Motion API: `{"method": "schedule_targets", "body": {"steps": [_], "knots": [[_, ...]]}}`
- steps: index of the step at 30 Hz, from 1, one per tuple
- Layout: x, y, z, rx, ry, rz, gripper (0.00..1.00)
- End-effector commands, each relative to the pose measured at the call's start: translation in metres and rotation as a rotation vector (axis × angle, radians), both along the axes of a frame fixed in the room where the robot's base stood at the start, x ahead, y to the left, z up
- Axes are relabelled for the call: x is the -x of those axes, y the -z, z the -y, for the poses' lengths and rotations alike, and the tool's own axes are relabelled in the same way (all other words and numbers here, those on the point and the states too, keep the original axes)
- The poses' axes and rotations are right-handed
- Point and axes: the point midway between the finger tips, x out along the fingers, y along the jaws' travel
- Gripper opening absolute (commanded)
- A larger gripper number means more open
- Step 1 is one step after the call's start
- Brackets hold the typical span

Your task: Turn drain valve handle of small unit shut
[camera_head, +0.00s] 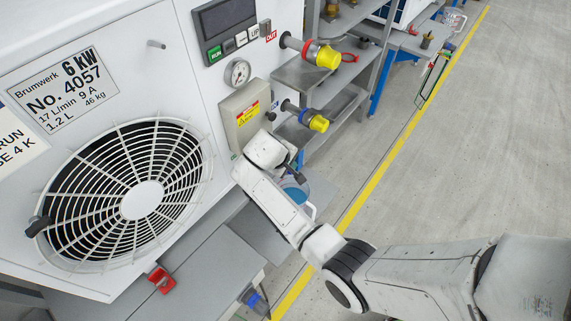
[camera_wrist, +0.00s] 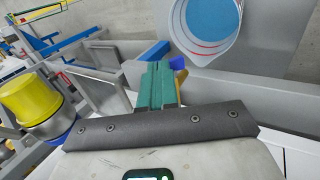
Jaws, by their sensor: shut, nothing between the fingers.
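The white unit No. 4057 (camera_head: 100,60) fills the left of the head view. My gripper (camera_wrist: 158,70) shows in the wrist view as two green fingers closed together with nothing between them. A small blue part (camera_wrist: 180,76) shows just beside and beyond the fingertips, partly hidden by them. It may be the drain valve handle; I cannot tell whether the fingers touch it. In the head view my white wrist and arm hide most of that area below the grey box. A jug with blue liquid (camera_wrist: 209,20) stands just beyond; it also shows in the head view (camera_head: 294,192).
Two yellow-capped pipe ends, one red-banded (camera_head: 326,58) and one blue-banded (camera_head: 318,123), stick out from the unit. The blue-banded one seems to be at the left in the wrist view (camera_wrist: 32,100). Grey shelves (camera_head: 330,68) stand behind.

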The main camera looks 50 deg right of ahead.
Motion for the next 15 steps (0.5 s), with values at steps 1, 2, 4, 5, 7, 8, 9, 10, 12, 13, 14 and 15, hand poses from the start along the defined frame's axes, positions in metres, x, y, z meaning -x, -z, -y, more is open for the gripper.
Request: {"method": "schedule_targets", "body": {"steps": [1,2,4,5,7,8,9,10,12,13,14,15], "knots": [[0.0,-0.008,0.003,-0.045,0.004,-0.001,0.0],[0.0,-0.008,0.004,-0.073,0.004,-0.002,0.0],[0.0,-0.008,0.007,-0.138,0.005,-0.004,0.0],[0.0,-0.007,0.008,-0.165,0.004,-0.005,0.0],[0.0,-0.006,0.01,-0.226,0.004,-0.006,0.0],[0.0,-0.005,0.011,-0.252,0.005,-0.008,0.0],[0.0,-0.005,0.012,-0.284,0.005,-0.009,0.0],[0.0,-0.005,0.013,-0.306,0.004,-0.009,0.0],[0.0,-0.003,0.014,-0.358,0.003,-0.012,0.0],[0.0,-0.003,0.015,-0.377,0.003,-0.013,0.0],[0.0,-0.002,0.016,-0.396,0.004,-0.013,0.0],[0.0,-0.002,0.017,-0.42,0.002,-0.014,0.0]]}}
